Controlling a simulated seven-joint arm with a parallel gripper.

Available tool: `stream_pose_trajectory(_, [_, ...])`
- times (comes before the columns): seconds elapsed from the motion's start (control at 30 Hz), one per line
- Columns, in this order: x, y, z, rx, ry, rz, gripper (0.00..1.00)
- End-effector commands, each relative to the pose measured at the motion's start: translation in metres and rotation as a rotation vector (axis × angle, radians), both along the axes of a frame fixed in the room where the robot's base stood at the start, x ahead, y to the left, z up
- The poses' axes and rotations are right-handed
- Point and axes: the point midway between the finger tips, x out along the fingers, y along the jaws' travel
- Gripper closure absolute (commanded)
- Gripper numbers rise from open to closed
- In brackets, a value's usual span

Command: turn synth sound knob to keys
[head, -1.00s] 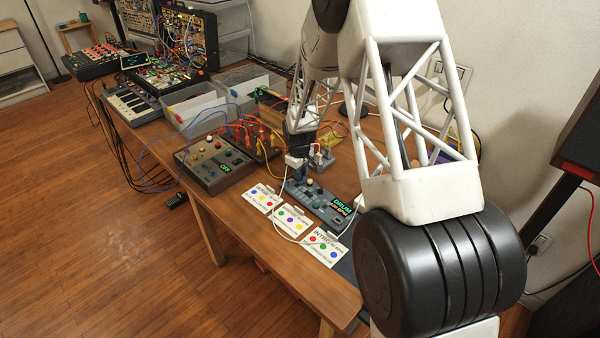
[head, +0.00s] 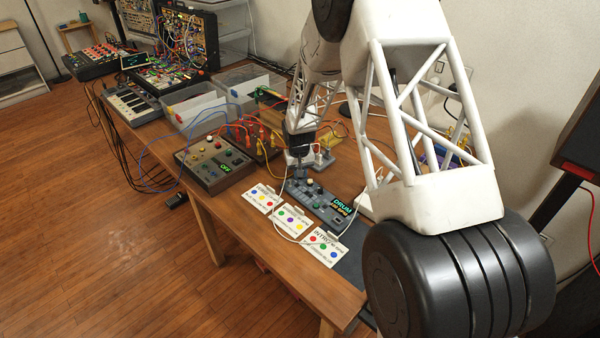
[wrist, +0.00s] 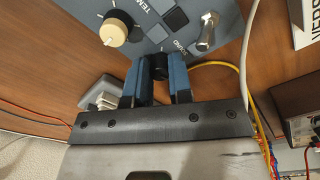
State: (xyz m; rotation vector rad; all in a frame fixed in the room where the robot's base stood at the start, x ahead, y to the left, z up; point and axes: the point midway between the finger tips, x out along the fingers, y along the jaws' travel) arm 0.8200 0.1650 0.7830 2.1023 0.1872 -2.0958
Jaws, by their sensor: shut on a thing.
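The synth (head: 323,204) is a grey-blue box on the table in the head view. My gripper (head: 299,176) is at the synth's far left end, pointing down. In the wrist view, my gripper's blue fingers (wrist: 158,72) are shut on a black knob (wrist: 158,66) at the edge of the synth panel (wrist: 150,12). The knob's pointer is hidden between the fingers. A cream knob (wrist: 116,28) by "TEMPO" and a metal toggle (wrist: 208,32) are beside it, apart from the fingers.
White cards with coloured dots (head: 293,216) lie along the front table edge. A brown box with a green "OFF" display (head: 214,163) stands to the left. A white cable runs beside the synth, and a yellow cable (wrist: 220,66) passes close to the gripper in the wrist view.

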Motion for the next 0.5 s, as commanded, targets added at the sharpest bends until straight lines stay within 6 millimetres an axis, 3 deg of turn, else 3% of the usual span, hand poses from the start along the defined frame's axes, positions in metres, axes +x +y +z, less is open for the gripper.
stream_pose_trajectory(0.5, [0.0008,0.0008,0.0008,0.000,-0.001,-0.490,1.00])
